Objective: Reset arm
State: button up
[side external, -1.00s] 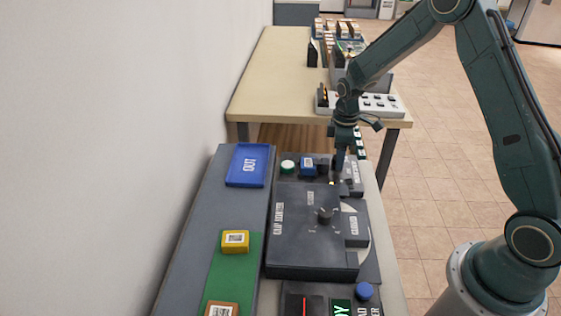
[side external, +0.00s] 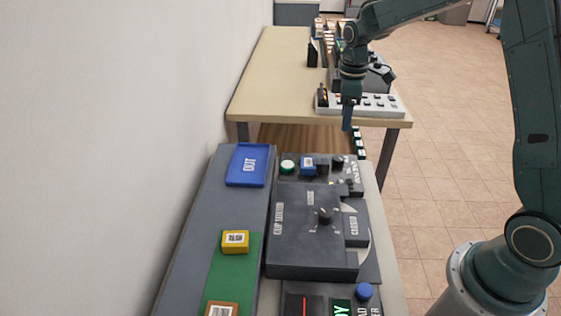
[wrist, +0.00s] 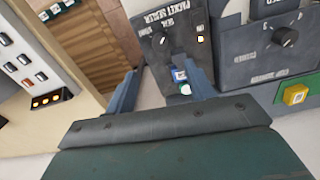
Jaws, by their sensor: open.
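My gripper (side external: 347,116) is raised above the far end of the grey workbench, its fingers pointing down, in the side external view. In the wrist view my gripper (wrist: 165,92) has its two fingers spread apart with nothing held between them. Beyond and below the fingers is the dark packet sealer panel (wrist: 160,50), with a blue piece (wrist: 179,75) and a pale green-white button (wrist: 186,89) showing in the gap. The fingers look clear of the panel.
The clip sealer box (side external: 300,240) with its knob stands on the workbench. A blue OUT tray (side external: 238,178), a yellow block (side external: 235,241) and a blue button (side external: 364,291) are nearby. Behind, a beige table (side external: 270,80) carries a white button panel (side external: 380,106).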

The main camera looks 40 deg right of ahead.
jog(key=shift+s+r, duration=0.1)
jog(key=shift+r, duration=0.2)
jog(key=s+a+r+m+t, duration=0.35)
jog(key=s+a+r, duration=0.25)
jog(key=s+r, duration=0.6)
jog(key=s+a+m+t, duration=0.2)
jog(key=s+a+m, duration=0.2)
jog(key=s, duration=1.1)
jog(key=shift+s+r, duration=0.15)
jog(key=shift+s, duration=0.1)
jog(key=shift+w+m, duration=0.15)
jog(key=shift+m, duration=0.1)
